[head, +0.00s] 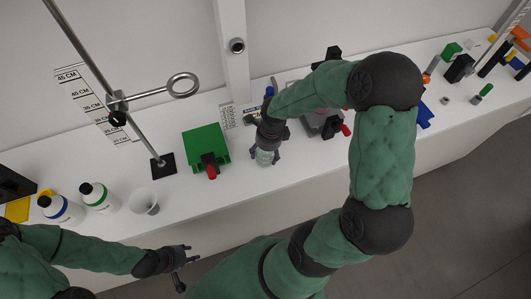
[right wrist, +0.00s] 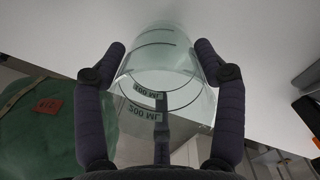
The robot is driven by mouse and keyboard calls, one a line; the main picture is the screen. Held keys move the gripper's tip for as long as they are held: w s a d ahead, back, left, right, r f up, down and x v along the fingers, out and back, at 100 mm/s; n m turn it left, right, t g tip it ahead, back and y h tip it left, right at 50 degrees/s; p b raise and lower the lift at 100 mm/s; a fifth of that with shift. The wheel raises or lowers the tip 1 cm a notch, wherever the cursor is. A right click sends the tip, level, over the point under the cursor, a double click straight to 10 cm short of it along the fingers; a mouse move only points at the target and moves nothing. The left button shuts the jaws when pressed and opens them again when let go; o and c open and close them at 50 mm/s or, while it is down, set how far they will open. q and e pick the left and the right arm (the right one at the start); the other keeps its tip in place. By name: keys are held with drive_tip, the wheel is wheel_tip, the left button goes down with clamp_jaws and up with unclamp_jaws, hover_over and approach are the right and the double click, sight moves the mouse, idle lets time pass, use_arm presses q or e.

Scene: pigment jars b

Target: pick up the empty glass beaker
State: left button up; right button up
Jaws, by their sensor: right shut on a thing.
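The empty glass beaker (head: 264,158) is clear, with dark volume marks. In the right wrist view the beaker (right wrist: 160,75) fills the space between my two fingers and looks empty. My right gripper (head: 266,151) is shut on it, with a finger on either side of the glass; the right wrist view shows the gripper (right wrist: 162,70) closely. I cannot tell whether the beaker's base touches the white table. My left gripper (head: 186,271) is empty in front of the table's front edge, with its fingers apart.
A green box (head: 205,144) with a red knob stands left of the beaker. A ring stand (head: 163,165), a white cup (head: 144,201) and two capped bottles (head: 98,196) are further left. Blocks and tools lie at the right end. The white table (head: 330,183) is clear along its front.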

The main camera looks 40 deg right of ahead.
drive_tip(key=s+a+r+p, duration=0.2)
drive_tip(key=s+a+r, duration=0.7)
drive_tip(key=s+r, duration=0.1)
drive_tip(key=shift+a+r, duration=0.3)
drive_tip(key=shift+r, duration=0.6)
drive_tip(key=shift+s, duration=0.1)
